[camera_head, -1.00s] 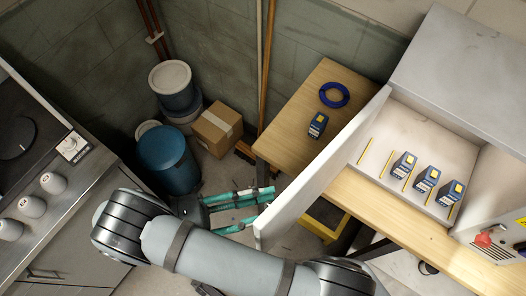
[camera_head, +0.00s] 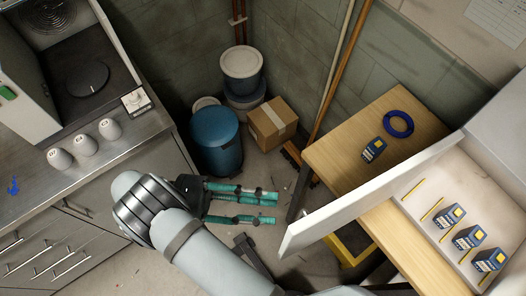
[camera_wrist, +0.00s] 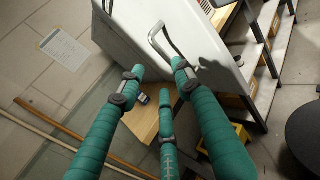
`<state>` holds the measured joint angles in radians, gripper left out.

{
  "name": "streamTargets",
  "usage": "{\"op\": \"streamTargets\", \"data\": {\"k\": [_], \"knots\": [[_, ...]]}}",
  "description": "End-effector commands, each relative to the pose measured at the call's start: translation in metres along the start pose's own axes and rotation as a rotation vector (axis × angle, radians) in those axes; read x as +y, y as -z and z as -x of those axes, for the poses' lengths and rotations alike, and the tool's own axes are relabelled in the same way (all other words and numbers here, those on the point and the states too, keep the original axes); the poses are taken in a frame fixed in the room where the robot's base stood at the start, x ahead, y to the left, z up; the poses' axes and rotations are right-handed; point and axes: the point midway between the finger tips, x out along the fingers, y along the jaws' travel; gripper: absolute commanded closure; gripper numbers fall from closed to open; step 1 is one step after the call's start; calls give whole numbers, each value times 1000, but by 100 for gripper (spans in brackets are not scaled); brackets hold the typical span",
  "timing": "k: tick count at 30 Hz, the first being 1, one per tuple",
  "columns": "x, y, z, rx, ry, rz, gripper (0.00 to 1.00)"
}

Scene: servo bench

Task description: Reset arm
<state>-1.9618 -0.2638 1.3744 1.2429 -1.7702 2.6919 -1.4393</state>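My gripper (camera_head: 272,207) has teal wrapped fingers and reaches to the right over the floor, left of the white cabinet door (camera_head: 375,195). The wrist view shows my gripper (camera_wrist: 160,80) with three fingers spread apart and nothing between them. In that view the white door (camera_wrist: 195,45) with its metal handle (camera_wrist: 168,42) lies beyond the fingertips. One fingertip shows close below the handle in the picture; I cannot tell the distance. My grey arm runs along the bottom of the head view.
The open cabinet holds several blue modules (camera_head: 468,237). Another blue module (camera_head: 373,150) and a blue cable coil (camera_head: 398,124) lie on the wooden bench (camera_head: 335,152). A blue barrel (camera_head: 216,140) and a cardboard box (camera_head: 272,124) stand behind my gripper. A metal counter (camera_head: 120,145) is left.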

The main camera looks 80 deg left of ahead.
Motion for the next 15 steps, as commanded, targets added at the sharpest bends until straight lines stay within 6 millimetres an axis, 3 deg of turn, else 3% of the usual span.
{"op": "streamTargets", "data": {"k": [11, 15], "knots": [[0, 0, -1, -1, 0, 0, 66], [1, -1, -10, -3, 0, 2, 66]]}}
